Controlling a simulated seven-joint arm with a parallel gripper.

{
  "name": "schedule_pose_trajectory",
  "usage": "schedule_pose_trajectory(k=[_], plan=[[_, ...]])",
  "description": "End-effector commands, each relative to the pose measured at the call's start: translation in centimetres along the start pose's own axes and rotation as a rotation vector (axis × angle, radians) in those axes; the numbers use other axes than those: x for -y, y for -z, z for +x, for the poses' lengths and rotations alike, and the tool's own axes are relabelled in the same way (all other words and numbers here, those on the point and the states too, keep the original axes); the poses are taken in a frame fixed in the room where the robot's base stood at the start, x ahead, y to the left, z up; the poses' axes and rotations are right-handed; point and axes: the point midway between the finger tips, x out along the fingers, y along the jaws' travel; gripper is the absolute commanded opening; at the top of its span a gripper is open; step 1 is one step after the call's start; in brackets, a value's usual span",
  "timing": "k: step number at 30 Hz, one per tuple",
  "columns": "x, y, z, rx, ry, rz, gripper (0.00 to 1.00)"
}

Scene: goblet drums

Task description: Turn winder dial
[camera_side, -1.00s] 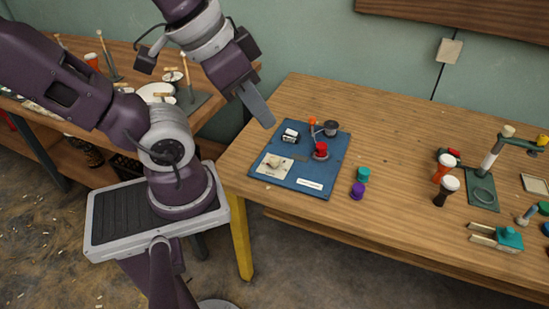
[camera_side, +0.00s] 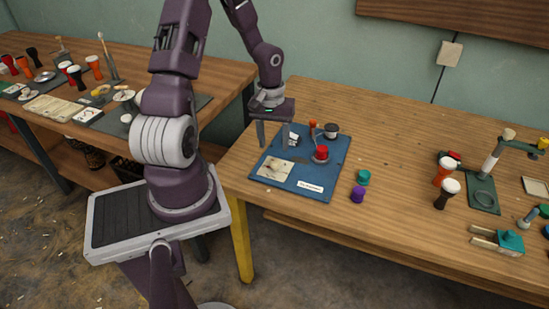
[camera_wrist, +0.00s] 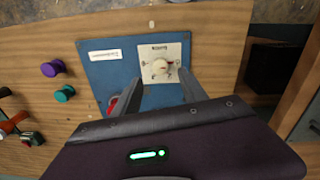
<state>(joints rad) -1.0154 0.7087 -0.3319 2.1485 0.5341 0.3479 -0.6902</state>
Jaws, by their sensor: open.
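The winder dial is a small cream knob (camera_wrist: 160,67) on a pale square plate with printed marks (camera_wrist: 174,52). In the side view the plate (camera_side: 272,173) lies on the front left part of the blue board (camera_side: 300,188). My gripper (camera_side: 273,146) points down above the board's back left part, its two fingers apart with nothing between them. In the wrist view my gripper (camera_wrist: 161,78) has its fingertips on either side of the picture just below the dial. I see no contact with the dial; the exact height is hard to tell.
A red knob (camera_side: 321,150) and a grey round part (camera_side: 331,130) stand on the board's right side. A teal spool (camera_side: 363,176) and a purple spool (camera_side: 357,194) stand right of the board. Small drums (camera_side: 444,172) and a green stand (camera_side: 484,193) are farther right.

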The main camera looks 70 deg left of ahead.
Motion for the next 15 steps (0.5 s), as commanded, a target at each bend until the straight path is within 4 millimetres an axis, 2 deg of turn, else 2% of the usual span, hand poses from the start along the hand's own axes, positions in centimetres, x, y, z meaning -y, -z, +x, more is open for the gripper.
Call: schedule_pose_trajectory(k=[6, 9, 15], plan=[[0.0, -0.2, 4.2, 0.006, 0.001, 0.003, 0.5], [0.0, -0.1, 5.7, 0.004, 0.002, 0.002, 0.5], [0.0, -0.1, 6.7, 0.002, 0.001, 0.001, 0.5]])
